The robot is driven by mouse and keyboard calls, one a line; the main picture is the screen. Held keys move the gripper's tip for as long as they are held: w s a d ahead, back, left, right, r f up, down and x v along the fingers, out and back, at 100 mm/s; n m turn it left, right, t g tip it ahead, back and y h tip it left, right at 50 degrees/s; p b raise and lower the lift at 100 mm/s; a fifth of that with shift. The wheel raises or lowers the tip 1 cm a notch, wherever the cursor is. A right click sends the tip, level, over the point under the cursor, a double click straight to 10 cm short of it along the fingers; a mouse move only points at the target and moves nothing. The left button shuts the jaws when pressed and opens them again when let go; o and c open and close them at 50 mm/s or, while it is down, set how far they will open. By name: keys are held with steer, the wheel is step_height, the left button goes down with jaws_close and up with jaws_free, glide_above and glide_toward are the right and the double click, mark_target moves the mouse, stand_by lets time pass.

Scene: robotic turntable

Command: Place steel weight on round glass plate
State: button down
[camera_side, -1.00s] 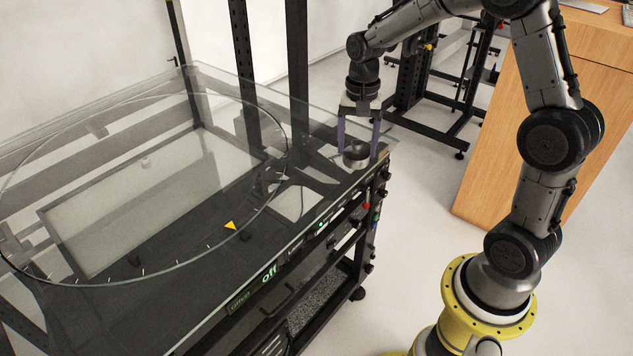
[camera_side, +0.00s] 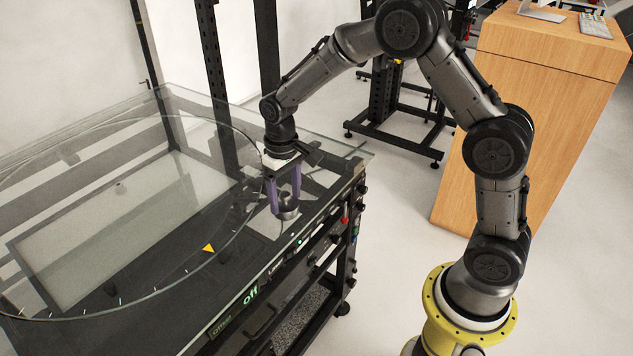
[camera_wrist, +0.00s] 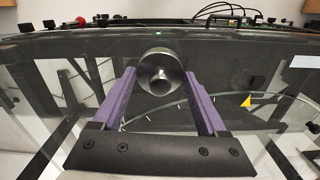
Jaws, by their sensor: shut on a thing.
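The steel weight (camera_side: 288,207) is a short grey metal cylinder held between the purple fingers of my gripper (camera_side: 284,201). In the wrist view the steel weight (camera_wrist: 161,72) shows between the two fingertips of my gripper (camera_wrist: 160,80), with a round knob facing the camera. The round glass plate (camera_side: 130,207) is a large clear disc on the left of the side view. My gripper is near its right edge, pointing down. I cannot tell from the view how high the weight is above the glass.
A rectangular glass top (camera_side: 330,158) lies under the plate on a black frame. A yellow triangle marker (camera_side: 208,248) sits near the plate's front rim, and a green "off" display (camera_side: 250,294) is on the front edge. A wooden desk (camera_side: 530,110) stands behind my arm.

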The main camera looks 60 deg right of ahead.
steer(key=shift+s+r+m, duration=0.15)
steer(key=shift+s+m, duration=0.15)
steer(key=shift+m, duration=0.3)
steer(key=s+d+r+m, duration=0.5)
steer(key=d+m, duration=0.2)
steer(key=d, duration=0.2)
steer(key=s+d+r+m, duration=0.5)
steer(key=d+m, duration=0.2)
steer(key=d, duration=0.3)
steer(key=shift+d+r, duration=0.2)
steer(key=shift+r, duration=0.15)
